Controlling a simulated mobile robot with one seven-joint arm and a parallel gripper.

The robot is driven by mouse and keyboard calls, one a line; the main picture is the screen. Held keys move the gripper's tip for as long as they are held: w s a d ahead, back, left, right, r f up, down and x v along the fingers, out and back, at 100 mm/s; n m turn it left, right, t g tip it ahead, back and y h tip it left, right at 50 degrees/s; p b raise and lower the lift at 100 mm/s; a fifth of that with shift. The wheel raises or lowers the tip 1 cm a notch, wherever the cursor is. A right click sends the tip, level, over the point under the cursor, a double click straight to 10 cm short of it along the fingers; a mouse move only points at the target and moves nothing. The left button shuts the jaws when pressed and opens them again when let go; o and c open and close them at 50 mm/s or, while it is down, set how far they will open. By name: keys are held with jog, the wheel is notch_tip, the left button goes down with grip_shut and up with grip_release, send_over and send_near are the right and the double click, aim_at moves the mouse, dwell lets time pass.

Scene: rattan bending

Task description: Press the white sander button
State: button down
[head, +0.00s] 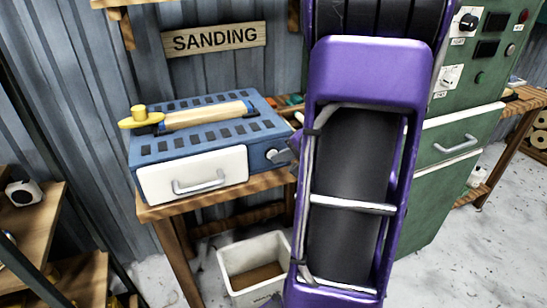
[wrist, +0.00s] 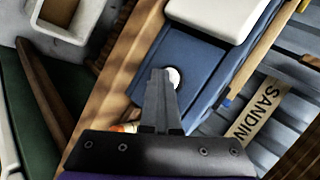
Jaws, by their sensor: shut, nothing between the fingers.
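The blue sander (head: 160,150) stands on a wooden bench under the SANDING sign, with a white drawer front (head: 190,176). Its white round button (head: 271,154) is on the right-hand side face. In the wrist view the button (wrist: 174,77) shows on the blue side panel (wrist: 188,55), just right of my fingertips. My gripper (wrist: 163,74) is shut and empty, its tips overlapping the button's left edge in the picture. I cannot tell whether they touch it. In the head view my purple arm hides most of the gripper; a grey tip (head: 284,155) shows close beside the button.
A white bin (head: 255,262) stands on the floor below the bench. A green cabinet (head: 440,185) with a control panel stands to the right. Wooden shelves (head: 30,220) are at the left.

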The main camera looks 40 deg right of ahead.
jog(key=shift+s, duration=0.4)
jog(key=s+a, duration=0.1)
jog(key=s, duration=0.5)
jog(key=shift+a, duration=0.25)
jog(key=shift+w, duration=0.1)
dwell(0.5)
